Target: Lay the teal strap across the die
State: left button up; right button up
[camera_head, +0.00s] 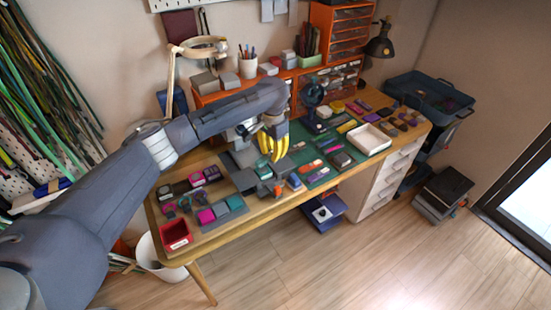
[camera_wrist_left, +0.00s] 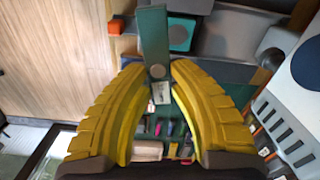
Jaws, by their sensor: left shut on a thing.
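My left gripper (camera_head: 273,153) has yellow ribbed fingers and hangs over the middle of the workbench, beside a grey fixture (camera_head: 243,179). In the left wrist view its fingertips (camera_wrist_left: 158,76) are shut on the teal strap (camera_wrist_left: 153,35), a flat dark teal band with a round grey spot near the gripped end. The strap extends from the fingertips to the top edge of that view. A teal square (camera_wrist_left: 181,36) lies in the grey fixture beside the strap; I cannot tell whether this is the die. The strap is not distinct in the head view. My right gripper is not in view.
A green mat (camera_head: 318,176) with several small coloured pieces lies right of the fixture. A white tray (camera_head: 369,139) stands farther right. A red bin (camera_head: 175,234) sits at the bench's left front. A magnifier lamp (camera_head: 199,47) and orange drawers (camera_head: 342,34) stand behind.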

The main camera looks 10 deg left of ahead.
aim_at(268, 168)
pick_arm(q)
jog(key=shift+w+a+f+m, duration=0.25)
jog(key=shift+w+a+m, duration=0.1)
jog(key=shift+a+m, duration=0.2)
jog(key=shift+w+a+f+m, duration=0.2)
jog(key=shift+w+a+m, duration=0.15)
jog(key=shift+m, duration=0.2)
jog(key=shift+a+f, duration=0.2)
jog(key=shift+f, duration=2.95)
jog(key=shift+s+a, duration=0.1)
jog(key=shift+f, duration=0.4)
jog(key=o, duration=0.9)
jog(key=shift+r, duration=0.15)
